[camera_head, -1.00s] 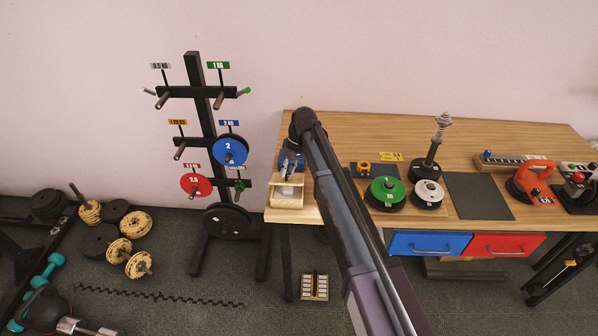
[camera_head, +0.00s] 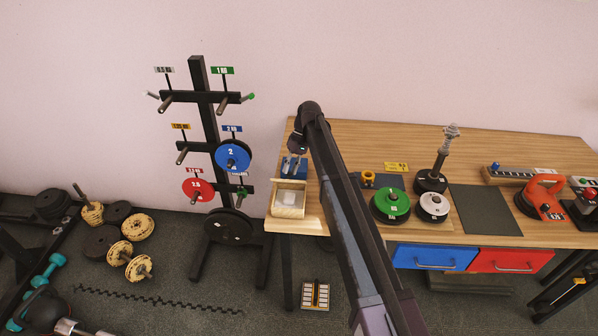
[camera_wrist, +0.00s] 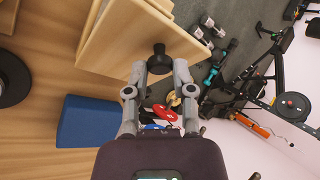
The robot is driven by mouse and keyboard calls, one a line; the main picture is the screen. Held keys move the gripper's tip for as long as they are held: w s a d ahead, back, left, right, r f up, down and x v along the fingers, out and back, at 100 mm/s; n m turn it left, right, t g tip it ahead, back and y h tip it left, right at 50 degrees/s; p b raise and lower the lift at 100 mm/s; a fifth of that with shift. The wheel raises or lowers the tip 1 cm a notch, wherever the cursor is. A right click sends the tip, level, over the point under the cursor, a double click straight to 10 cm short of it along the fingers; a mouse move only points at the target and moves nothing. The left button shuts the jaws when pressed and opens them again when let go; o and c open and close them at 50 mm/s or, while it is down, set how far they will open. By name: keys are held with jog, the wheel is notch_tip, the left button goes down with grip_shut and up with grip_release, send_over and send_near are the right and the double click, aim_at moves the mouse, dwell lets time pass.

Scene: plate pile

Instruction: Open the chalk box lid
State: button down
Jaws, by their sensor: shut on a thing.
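The small wooden chalk box (camera_head: 289,211) stands at the left end of the table. Its inside shows, with something pale in it. The lid (camera_wrist: 125,38) appears raised, a light wooden panel with a round black knob (camera_wrist: 160,60). My gripper (camera_wrist: 161,66) is shut on that knob, one grey finger on each side. In the head view my gripper (camera_head: 291,172) is small and partly hidden beside a blue block at the back of the box. The blue block also shows in the wrist view (camera_wrist: 88,122).
The weight rack (camera_head: 204,110) stands just left of the table.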

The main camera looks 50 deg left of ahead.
jog(key=shift+w+d, duration=0.1)
dwell(0.3)
jog(key=shift+c, duration=2.3)
grip_release()
jog(key=shift+f, duration=0.1)
